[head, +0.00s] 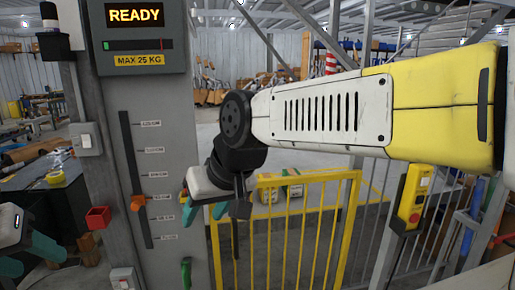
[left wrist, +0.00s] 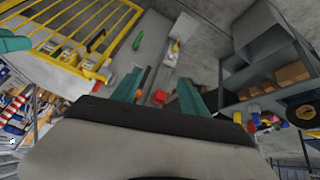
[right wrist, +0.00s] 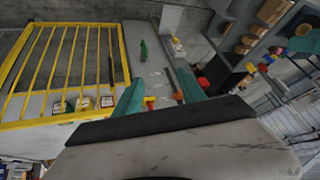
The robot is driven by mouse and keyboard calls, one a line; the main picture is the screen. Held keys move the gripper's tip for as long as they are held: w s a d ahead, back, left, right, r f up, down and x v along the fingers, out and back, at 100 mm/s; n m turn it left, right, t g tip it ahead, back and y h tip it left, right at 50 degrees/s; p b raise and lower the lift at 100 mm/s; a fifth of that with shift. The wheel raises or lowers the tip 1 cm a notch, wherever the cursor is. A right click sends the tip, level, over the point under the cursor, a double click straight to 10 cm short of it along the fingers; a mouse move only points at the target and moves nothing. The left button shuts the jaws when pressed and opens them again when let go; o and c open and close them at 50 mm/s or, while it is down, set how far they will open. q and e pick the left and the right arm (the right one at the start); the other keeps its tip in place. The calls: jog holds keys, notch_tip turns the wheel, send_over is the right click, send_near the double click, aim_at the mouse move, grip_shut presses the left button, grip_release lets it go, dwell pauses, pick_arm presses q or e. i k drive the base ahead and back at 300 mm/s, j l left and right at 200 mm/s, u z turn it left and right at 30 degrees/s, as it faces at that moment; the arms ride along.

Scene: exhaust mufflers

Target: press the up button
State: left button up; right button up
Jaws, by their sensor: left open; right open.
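A yellow control box (head: 412,200) hangs on a grey post at the right of the head view. It has a pale button near its top, a red one lower down, and dark parts; I cannot read which is up. My right gripper (head: 206,213) is open and empty in front of the grey panel's right edge, well left of the box. Its teal fingers also show in the right wrist view (right wrist: 160,88). My left gripper (head: 30,255) is open and empty at the lower left, and shows in the left wrist view (left wrist: 158,88). Neither touches a button.
The grey panel (head: 180,130) carries a READY display (head: 135,16), a slotted scale with an orange slider (head: 138,202) and a green handle (head: 186,272). A yellow gate (head: 290,235) stands between panel and post. A red bin (head: 98,217) is left.

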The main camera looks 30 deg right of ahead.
aim_at(425, 181)
jog(key=z, duration=2.4)
